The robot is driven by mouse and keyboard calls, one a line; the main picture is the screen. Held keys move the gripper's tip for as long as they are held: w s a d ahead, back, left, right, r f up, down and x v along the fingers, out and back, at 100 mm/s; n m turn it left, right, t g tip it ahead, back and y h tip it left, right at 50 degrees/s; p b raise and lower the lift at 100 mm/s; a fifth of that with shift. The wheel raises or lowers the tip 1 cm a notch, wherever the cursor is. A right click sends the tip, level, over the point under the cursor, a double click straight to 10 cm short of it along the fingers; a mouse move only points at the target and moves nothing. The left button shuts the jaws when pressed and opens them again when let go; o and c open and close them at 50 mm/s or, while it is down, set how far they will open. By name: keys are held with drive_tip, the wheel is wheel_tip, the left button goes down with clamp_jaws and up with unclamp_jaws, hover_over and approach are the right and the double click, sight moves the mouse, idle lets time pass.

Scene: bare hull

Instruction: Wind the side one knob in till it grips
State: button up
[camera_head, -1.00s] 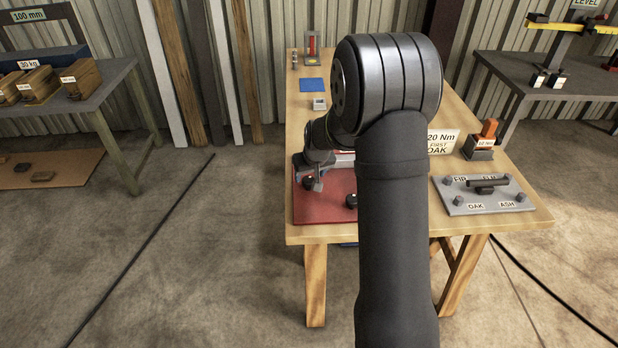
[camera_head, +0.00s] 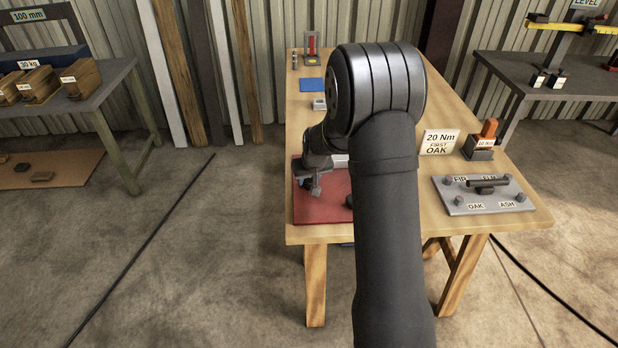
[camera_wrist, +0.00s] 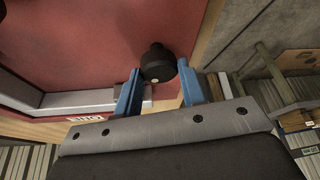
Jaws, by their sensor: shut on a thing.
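A black round knob (camera_wrist: 157,62) with a small pale dot shows in the wrist view, standing at the edge of a red board (camera_wrist: 100,40). My gripper (camera_wrist: 160,68) has its two blue fingers on either side of this knob and is shut on it. In the head view my gripper (camera_head: 313,187) is low over the left part of the red board (camera_head: 318,211), and the knob is hard to make out there. A second dark knob (camera_head: 349,201) shows partly beside my arm. No label on the held knob is readable.
A pale metal bar (camera_wrist: 95,98) lies left of the knob in the wrist view. On the wooden bench (camera_head: 400,228) are a grey plate (camera_head: 480,205) with several studs, a "20 Nm FIRST OAK" sign (camera_head: 439,142) and a blue pad (camera_head: 312,85).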

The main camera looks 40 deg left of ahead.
drive_tip(key=shift+m+t+h, duration=0.3)
drive_tip(key=shift+m+h, duration=0.1)
drive_tip(key=shift+m, duration=0.8)
drive_tip(key=o, duration=1)
drive_tip(key=v, duration=1.7)
drive_tip(key=shift+s, duration=0.2)
drive_tip(key=shift+d+r, duration=0.1)
